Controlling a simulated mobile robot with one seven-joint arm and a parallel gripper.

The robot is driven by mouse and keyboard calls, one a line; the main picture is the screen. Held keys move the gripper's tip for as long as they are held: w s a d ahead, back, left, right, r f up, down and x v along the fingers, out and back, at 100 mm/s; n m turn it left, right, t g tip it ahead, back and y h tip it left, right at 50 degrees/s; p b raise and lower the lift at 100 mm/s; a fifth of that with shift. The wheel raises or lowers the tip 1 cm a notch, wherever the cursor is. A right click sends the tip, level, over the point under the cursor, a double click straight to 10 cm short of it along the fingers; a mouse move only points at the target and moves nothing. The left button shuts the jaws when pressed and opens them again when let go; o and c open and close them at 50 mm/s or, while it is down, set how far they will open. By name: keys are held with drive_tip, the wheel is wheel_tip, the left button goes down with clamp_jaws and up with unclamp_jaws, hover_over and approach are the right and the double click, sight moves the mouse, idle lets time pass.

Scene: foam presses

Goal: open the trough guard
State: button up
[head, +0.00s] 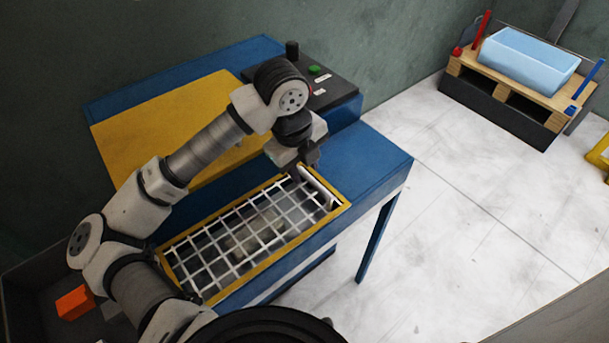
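The trough guard (208,264) is a white wire grid in a yellow frame, set in the blue bench top. It lies flat over the trough, and pale shapes show dimly through the grid. My gripper (304,174) is at the far right end of the guard, above or at a pale bar (318,187) there. My wrist hides part of the fingers, so I cannot tell whether they are open or touching the bar.
The blue bench (375,158) carries a yellow panel (140,123) and a dark control box (335,92) with a green button (314,70). A light blue bin (528,60) stands on a pallet (500,84) at the back right. An orange block (75,302) lies at lower left. The floor right of the bench is clear.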

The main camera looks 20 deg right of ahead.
drive_tip(key=shift+d+f, duration=0.1)
drive_tip(key=shift+f, duration=0.65)
clamp_jaws()
